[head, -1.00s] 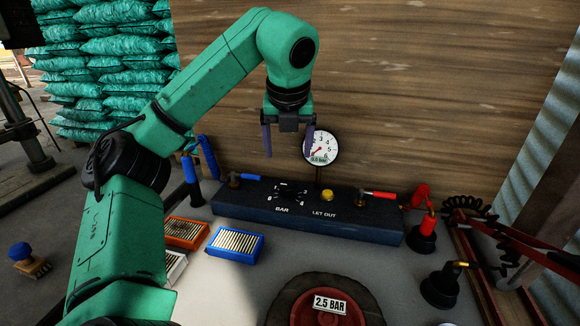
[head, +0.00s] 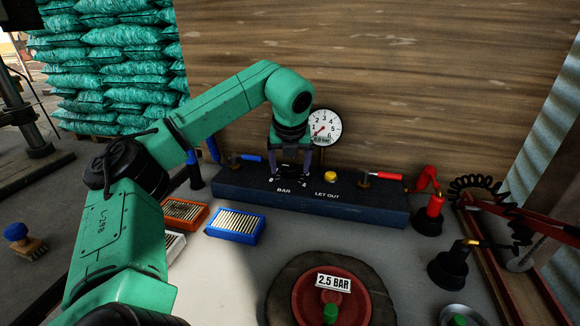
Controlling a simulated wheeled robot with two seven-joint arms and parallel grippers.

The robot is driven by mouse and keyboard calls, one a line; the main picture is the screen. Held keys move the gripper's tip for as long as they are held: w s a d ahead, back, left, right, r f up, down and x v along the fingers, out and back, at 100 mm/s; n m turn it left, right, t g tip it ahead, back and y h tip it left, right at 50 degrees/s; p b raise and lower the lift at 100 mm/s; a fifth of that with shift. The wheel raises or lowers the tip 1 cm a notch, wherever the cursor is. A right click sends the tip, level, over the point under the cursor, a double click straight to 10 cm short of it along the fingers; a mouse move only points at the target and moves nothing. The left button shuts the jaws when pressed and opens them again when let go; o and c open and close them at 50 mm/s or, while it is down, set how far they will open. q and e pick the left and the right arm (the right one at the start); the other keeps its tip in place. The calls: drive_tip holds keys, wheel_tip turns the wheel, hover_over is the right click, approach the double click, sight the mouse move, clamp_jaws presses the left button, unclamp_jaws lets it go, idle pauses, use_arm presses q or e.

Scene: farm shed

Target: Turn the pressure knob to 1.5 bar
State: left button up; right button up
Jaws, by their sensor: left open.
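The dark control box (head: 368,211) lies along the foot of the wooden wall, with BAR and LET OUT printed on top. My left gripper (head: 289,175) is open, pointing down over the BAR dial, its two fingers on either side of the dial's middle. The knob itself is hidden there by the gripper, and I cannot tell whether the fingers touch it. Part of the dial's printed scale shows round the fingertips. The round white gauge (head: 325,128) stands behind the box, its small readout appearing to be 0.0 bar. My right gripper is not in view.
A yellow button (head: 330,176) and a red-handled lever (head: 382,176) sit to the right on the box, a blue-handled lever (head: 247,158) to the left. In front are a blue-framed filter (head: 236,226) and a red wheel (head: 312,302) labelled 2.5 BAR.

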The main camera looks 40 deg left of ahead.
use_arm(q)
clamp_jaws()
drive_tip(key=shift+m, duration=0.4)
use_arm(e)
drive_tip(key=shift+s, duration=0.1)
use_arm(q)
drive_tip(key=shift+s+m+h, duration=0.1)
drive_tip(key=shift+m+h, duration=0.2)
drive_tip(key=shift+m, duration=0.4)
drive_tip(key=shift+a+r+m+t+h+p, duration=0.15)
drive_tip(key=shift+m+t+h+p, duration=0.3)
drive_tip(key=shift+m, duration=0.75)
drive_tip(key=shift+m+h+p, duration=0.25)
drive_tip(key=shift+m+p, duration=0.05)
drive_tip(key=shift+m, duration=0.6)
drive_tip(key=m+h+p, duration=0.1)
drive_tip(key=m, duration=0.2)
drive_tip(key=shift+a, duration=0.1)
drive_tip(key=shift+m+h+p, duration=0.6)
drive_tip(key=shift+m+p, duration=0.15)
drive_tip(key=shift+m, duration=0.55)
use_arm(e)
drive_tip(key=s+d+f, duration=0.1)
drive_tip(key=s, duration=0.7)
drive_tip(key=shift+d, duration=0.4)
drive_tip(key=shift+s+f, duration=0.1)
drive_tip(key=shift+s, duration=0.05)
